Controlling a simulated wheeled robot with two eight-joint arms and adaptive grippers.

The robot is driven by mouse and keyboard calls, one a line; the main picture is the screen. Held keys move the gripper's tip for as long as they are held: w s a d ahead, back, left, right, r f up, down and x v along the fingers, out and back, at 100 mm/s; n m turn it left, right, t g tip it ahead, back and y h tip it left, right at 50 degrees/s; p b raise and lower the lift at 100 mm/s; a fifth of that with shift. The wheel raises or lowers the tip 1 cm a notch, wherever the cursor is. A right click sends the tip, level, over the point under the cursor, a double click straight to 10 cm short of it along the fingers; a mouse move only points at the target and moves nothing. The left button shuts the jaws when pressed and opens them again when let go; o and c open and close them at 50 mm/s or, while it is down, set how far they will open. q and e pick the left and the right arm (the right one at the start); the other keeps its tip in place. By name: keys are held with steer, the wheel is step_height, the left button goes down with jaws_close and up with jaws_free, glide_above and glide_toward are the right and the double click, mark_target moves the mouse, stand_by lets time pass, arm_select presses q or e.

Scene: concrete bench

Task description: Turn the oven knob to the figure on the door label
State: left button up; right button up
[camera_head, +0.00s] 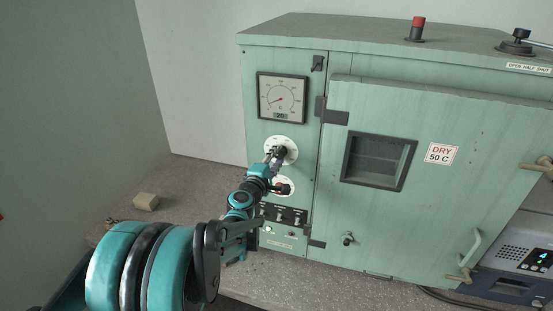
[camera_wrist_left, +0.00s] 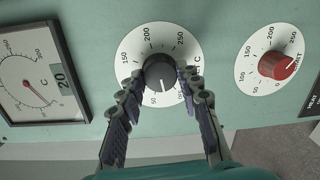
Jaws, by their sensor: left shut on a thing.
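The green oven's door (camera_head: 440,200) carries a white label (camera_head: 442,154) reading DRY 50 C. The black knob (camera_wrist_left: 160,74) sits in a white dial (camera_wrist_left: 180,42) numbered in fifties up to 250. Its white mark points to the lower end of the scale, just beside the 50; the exact reading is hard to tell. My left gripper (camera_wrist_left: 162,78) has a finger on each side of the black knob and is shut on it. In the head view the left gripper (camera_head: 277,159) reaches the upper dial (camera_head: 291,143) and partly hides it. My right gripper is not in view.
A red knob (camera_wrist_left: 279,65) on a second dial sits close beside the black one. A square gauge (camera_head: 282,98) is above, also seen in the left wrist view (camera_wrist_left: 38,80). Small switches (camera_head: 290,215) are below. A beige block (camera_head: 146,201) lies on the bench at left.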

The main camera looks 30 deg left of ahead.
arm_select(q)
steer(key=m, duration=0.4)
steer(key=shift+d+m, duration=0.1)
steer(key=shift+m, duration=0.2)
stand_by(0.3)
steer(key=o, duration=1.2)
steer(key=shift+c, duration=0.2)
steer(key=s+d, duration=0.2)
steer(key=s, duration=0.9)
steer(key=shift+s+r, duration=0.4)
steer(key=shift+d, duration=0.1)
